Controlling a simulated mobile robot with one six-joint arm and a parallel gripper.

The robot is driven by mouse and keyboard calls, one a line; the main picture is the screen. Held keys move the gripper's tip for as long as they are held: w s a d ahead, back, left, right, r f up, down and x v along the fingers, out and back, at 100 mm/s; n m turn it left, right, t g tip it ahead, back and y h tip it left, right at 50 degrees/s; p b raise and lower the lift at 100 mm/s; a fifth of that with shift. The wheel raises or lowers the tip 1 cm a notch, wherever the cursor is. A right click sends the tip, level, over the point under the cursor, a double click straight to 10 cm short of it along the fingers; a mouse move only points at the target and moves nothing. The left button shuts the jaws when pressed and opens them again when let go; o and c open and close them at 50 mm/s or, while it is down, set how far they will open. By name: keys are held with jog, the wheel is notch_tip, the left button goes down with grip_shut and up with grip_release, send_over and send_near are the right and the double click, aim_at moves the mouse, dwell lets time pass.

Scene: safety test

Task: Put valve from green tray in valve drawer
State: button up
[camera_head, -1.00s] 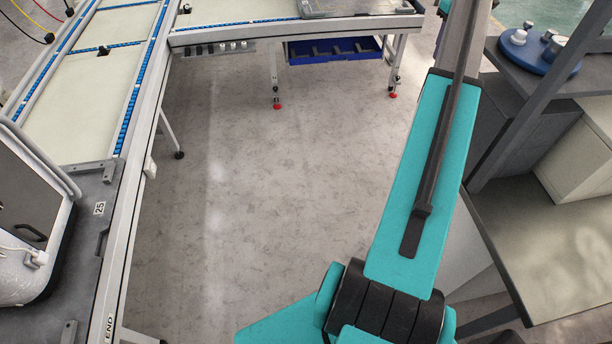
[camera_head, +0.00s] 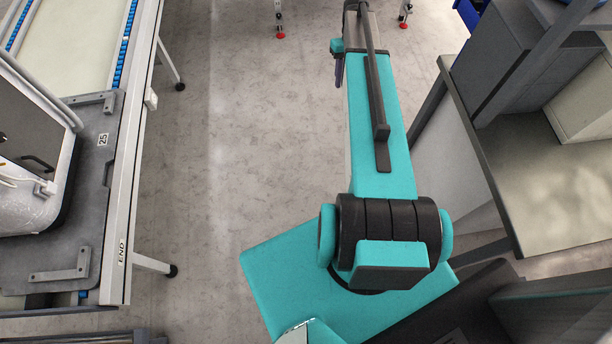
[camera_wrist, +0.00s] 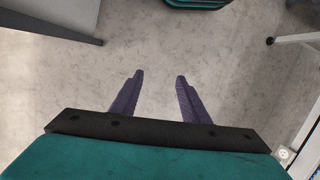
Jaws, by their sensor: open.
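My gripper (camera_wrist: 159,76) shows in the wrist view with its two purple fingers apart and nothing between them. Bare floor lies beneath it. In the head view my teal arm reaches forward over the floor, and part of a purple finger shows beside its far end. I see no valve, no green tray and no valve drawer in the current views.
A conveyor (camera_head: 137,150) with a dark plate (camera_head: 85,215) marked 25 runs along the left. A grey workbench (camera_head: 540,180) with dark cabinets stands on the right. The concrete floor (camera_head: 240,120) between them is clear. A blue bin edge (camera_head: 466,12) shows at the top right.

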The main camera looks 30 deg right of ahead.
jog(key=s+a+f+n+g, duration=0.1)
jog(key=s+a+f, duration=0.4)
jog(key=a+f, duration=0.3)
jog(key=s+a+f+g, duration=0.1)
jog(key=s+a+f, duration=0.5)
jog(key=a, duration=0.4)
jog(key=s+a+f, duration=0.4)
jog(key=s+a, duration=0.2)
jog(key=s, duration=0.3)
jog(key=s+a+f+n+g+h, duration=0.1)
jog(key=s+a+f, duration=0.3)
jog(key=s, duration=0.6)
jog(key=a, duration=0.2)
jog(key=shift+a, duration=0.35)
notch_tip(320, 180, down, 3)
jog(key=b, duration=0.3)
jog(key=shift+s+g, duration=0.1)
jog(key=shift+g, duration=0.2)
